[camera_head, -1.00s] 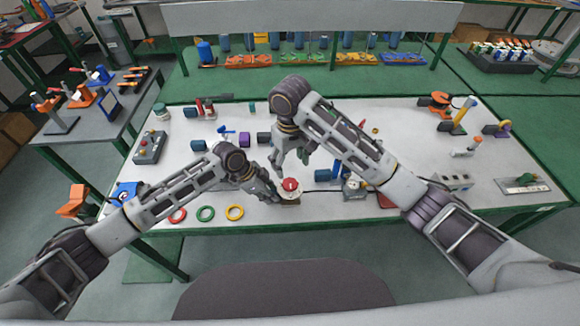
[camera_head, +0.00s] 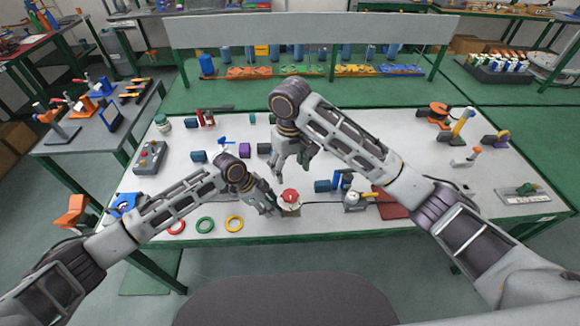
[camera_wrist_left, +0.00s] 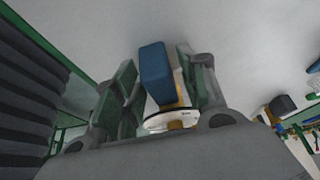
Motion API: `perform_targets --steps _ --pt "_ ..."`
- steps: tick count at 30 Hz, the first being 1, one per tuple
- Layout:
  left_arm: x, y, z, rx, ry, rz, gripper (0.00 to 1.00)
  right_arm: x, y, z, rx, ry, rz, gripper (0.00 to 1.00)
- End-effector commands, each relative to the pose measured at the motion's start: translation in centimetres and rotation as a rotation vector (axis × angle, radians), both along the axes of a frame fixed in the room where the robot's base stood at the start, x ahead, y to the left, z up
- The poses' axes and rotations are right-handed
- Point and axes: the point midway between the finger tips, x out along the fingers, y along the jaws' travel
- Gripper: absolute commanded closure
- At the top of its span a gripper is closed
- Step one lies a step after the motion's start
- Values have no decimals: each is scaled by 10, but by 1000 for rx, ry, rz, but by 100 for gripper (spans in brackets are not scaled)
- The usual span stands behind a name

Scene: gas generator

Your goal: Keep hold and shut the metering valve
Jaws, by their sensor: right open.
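A small device with a red top (camera_head: 290,195), white collar and flat base stands near the table's front edge in the head view. It may be the metering valve; I cannot tell for sure. My left gripper (camera_head: 274,205) is at its left side. In the left wrist view, my left fingers (camera_wrist_left: 160,95) flank a blue block (camera_wrist_left: 154,72) and a white disc (camera_wrist_left: 171,120) with yellow parts, with little gap on either side. Finger contact is partly hidden. My right gripper (camera_head: 290,165) is open and empty above the table, behind the red-topped device.
Red, green and yellow rings (camera_head: 234,224) lie left of the device. A blue block (camera_head: 322,186), a small grey device (camera_head: 354,202) and a dark red pad (camera_head: 392,204) are on the right. A grey control box (camera_head: 150,157) stands far left. The white table (camera_head: 440,210) has bare patches.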

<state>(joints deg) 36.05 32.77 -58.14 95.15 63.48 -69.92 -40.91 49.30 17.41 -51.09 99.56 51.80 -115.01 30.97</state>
Motion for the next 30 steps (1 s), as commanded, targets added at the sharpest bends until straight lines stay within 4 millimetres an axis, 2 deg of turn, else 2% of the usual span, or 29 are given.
perform_targets --steps 11,17,23,30 --pt "0 0 0 0 1 0 50 0 0 0 0 0 0 33" --pt "0 4 8 -1 0 0 50 0 0 0 0 0 0 33" --pt "0 13 27 1 -2 -1 50 0 0 0 0 0 0 33" --pt "-1 29 59 0 -2 0 50 0 0 0 0 0 0 33"
